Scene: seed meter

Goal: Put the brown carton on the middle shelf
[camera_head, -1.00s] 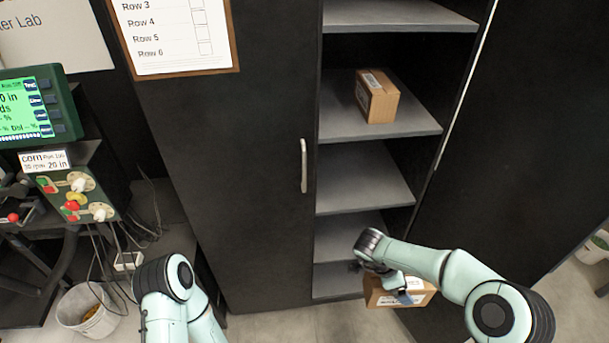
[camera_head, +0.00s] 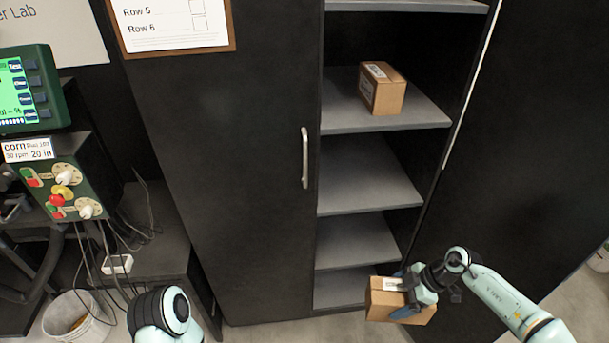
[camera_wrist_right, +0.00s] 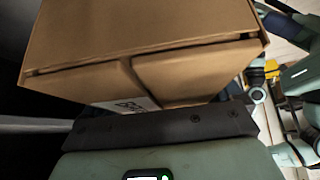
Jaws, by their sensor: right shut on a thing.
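A brown carton (camera_head: 385,301) with a white label is held by my right gripper (camera_head: 408,287), low in front of the open shelf unit. In the right wrist view the carton (camera_wrist_right: 140,45) fills the upper middle, close against the gripper's dark edge. The middle shelf (camera_head: 365,188) shows as a bare grey board, above and behind the held carton. A second brown carton (camera_head: 383,95) stands on the shelf board above it. My left gripper is out of view; only part of my left arm shows at the bottom.
A closed black door with a handle (camera_head: 304,158) borders the shelves on the left, and a dark panel (camera_head: 530,130) on the right. Lower boards (camera_head: 350,246) are empty. A control box (camera_head: 65,195) with cables and a white bin (camera_head: 75,318) are at the left.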

